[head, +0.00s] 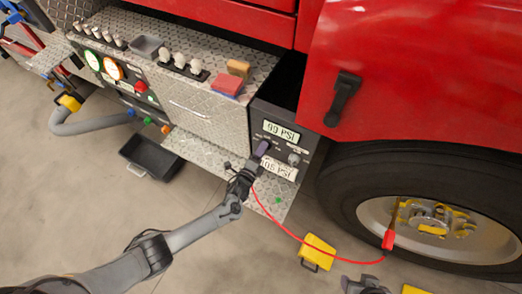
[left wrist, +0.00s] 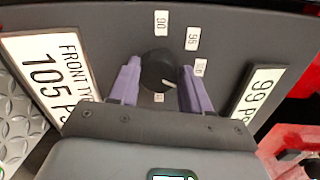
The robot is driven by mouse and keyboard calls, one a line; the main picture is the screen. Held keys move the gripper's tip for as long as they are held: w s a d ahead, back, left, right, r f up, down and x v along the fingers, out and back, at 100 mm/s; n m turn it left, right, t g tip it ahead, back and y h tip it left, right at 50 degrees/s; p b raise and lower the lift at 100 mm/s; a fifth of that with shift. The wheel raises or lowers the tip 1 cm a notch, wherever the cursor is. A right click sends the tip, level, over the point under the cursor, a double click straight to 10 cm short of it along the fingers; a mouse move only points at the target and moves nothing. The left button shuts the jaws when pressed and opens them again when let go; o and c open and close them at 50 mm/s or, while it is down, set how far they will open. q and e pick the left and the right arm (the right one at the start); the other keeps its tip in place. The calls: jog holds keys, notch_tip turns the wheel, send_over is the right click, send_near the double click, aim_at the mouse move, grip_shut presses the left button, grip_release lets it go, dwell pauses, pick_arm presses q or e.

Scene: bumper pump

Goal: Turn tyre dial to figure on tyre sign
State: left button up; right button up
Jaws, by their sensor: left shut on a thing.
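The tyre dial (left wrist: 158,68) is a round black knob on a dark panel in the left wrist view. Its white mark points to the lower right, below the 100 label (left wrist: 200,68). My left gripper (left wrist: 160,86) has its purple fingers shut on the dial from both sides. In the head view my left gripper (head: 262,149) hides most of the dial. The tyre sign (left wrist: 50,75) reads 105 PSI; it also shows in the head view (head: 279,169). A display (head: 281,131) reads 99 PSI. A grey part of my right gripper (head: 365,285) shows at the bottom edge; its jaws are unclear.
A red hose (head: 300,238) runs from near the panel to the wheel (head: 430,220). Yellow chocks (head: 318,250) and a black tray (head: 150,157) lie on the floor. Bare floor is at lower left.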

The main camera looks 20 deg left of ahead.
pick_arm(q)
jog(key=m, duration=0.3)
jog(key=shift+d+m, duration=0.1)
jog(key=shift+m, duration=0.2)
dwell(0.3)
jog(key=o, duration=1.1)
jog(key=shift+c, duration=0.2)
jog(key=shift+s, duration=0.1)
